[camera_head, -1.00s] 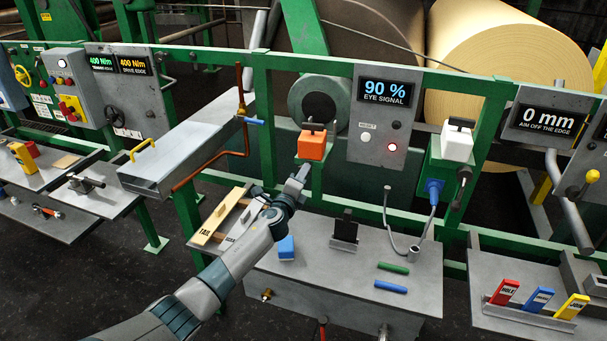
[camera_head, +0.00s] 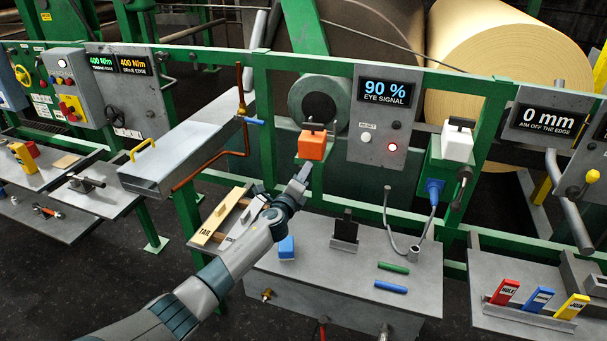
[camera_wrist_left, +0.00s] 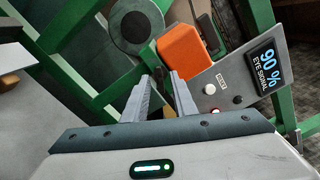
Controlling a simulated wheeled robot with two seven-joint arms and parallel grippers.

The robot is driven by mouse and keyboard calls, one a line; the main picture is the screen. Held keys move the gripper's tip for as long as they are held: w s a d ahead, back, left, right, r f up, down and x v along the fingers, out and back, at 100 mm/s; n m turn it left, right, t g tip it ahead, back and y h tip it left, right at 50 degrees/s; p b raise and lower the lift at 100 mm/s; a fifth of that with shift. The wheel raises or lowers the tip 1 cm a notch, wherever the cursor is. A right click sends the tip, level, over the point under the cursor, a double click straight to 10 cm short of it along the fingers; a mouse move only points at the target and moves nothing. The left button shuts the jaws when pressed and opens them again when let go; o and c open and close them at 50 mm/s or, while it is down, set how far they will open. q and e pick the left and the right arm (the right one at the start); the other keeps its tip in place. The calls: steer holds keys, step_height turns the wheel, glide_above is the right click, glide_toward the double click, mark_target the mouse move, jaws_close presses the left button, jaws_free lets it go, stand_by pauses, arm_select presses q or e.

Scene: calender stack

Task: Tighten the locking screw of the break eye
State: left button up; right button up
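The orange break eye box (camera_head: 312,146) sits on a green bracket on the rail, with a black fitting (camera_head: 313,128) on top. The orange box also shows in the left wrist view (camera_wrist_left: 184,50), just beyond the fingertips. I cannot make out its locking screw for certain. My left gripper (camera_head: 301,176) is just below and in front of the orange box, apart from it. In the left wrist view its two fingers (camera_wrist_left: 162,82) stand apart with nothing between them. A white box (camera_head: 457,144) with a black top fitting sits on a green bracket farther right. My right gripper is not in view.
The panel (camera_head: 378,125) beside the orange box reads 90 % EYE SIGNAL, with a red lamp (camera_head: 392,147) lit. A grey bench (camera_head: 340,272) below holds a blue block (camera_head: 287,247), a black-topped stand (camera_head: 345,232) and green and blue rods. A copper pipe (camera_head: 210,170) runs left.

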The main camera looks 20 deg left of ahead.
arm_select(q)
steer(key=shift+s, duration=0.15)
steer(key=s+b, duration=0.2)
steer(key=s, duration=1.5)
steer(key=shift+a, duration=0.3)
steer(key=shift+s, duration=0.1)
